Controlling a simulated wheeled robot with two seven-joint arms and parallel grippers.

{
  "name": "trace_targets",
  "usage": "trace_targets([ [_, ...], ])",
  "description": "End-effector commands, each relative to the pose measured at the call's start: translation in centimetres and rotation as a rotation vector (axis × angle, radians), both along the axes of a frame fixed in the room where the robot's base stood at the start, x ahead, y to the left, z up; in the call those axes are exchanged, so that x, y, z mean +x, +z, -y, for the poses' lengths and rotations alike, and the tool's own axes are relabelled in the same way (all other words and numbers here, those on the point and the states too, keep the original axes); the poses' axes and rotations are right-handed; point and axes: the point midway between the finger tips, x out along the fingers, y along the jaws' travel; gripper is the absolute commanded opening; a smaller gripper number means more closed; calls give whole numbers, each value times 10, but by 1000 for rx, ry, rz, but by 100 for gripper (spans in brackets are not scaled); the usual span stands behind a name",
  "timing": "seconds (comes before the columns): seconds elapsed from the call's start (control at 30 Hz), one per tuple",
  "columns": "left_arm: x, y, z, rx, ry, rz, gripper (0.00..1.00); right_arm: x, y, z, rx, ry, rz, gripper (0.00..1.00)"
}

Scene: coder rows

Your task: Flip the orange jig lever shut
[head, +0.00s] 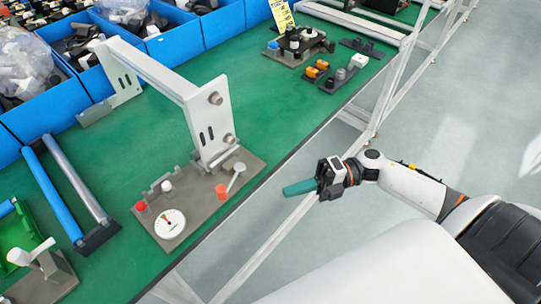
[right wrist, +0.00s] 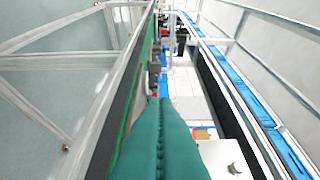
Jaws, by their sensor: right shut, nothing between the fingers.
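The jig is a grey-brown plate (head: 190,222) on the green bench, under a white upright frame. Near its right edge stands an orange lever part (head: 221,190), with a thin grey rod slanting up and right from it to a round grey end (head: 240,167). My right gripper (head: 286,190) has teal fingers pressed together and empty. It is off the bench's edge, to the right of the orange lever and apart from it. In the right wrist view the shut teal fingers (right wrist: 160,112) fill the lower middle. My left gripper is out of view.
The white frame (head: 165,80) rises over the jig. A white dial (head: 170,223) and a red button (head: 141,207) sit on the plate. Blue bins (head: 175,45) line the back. Another fixture (head: 45,275) is at lower left. The floor right of the bench is open.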

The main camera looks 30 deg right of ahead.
Motion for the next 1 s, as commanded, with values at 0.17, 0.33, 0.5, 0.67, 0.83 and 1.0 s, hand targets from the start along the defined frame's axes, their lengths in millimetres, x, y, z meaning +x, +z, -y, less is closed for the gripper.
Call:
trace_targets([
  [0.17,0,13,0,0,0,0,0,7,5,-35,8,-1,2,0],
  [0.33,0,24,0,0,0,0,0,14,6,-72,8,-3,1,0],
  [0.5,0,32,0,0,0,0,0,30,4,-95,6,-5,1,0],
  [0.67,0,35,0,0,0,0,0,44,2,-104,5,-5,-1,0],
  [0.83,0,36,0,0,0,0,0,49,1,-108,3,-5,-2,0],
  [1.0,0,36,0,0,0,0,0,49,0,-108,2,-4,-3,0],
])
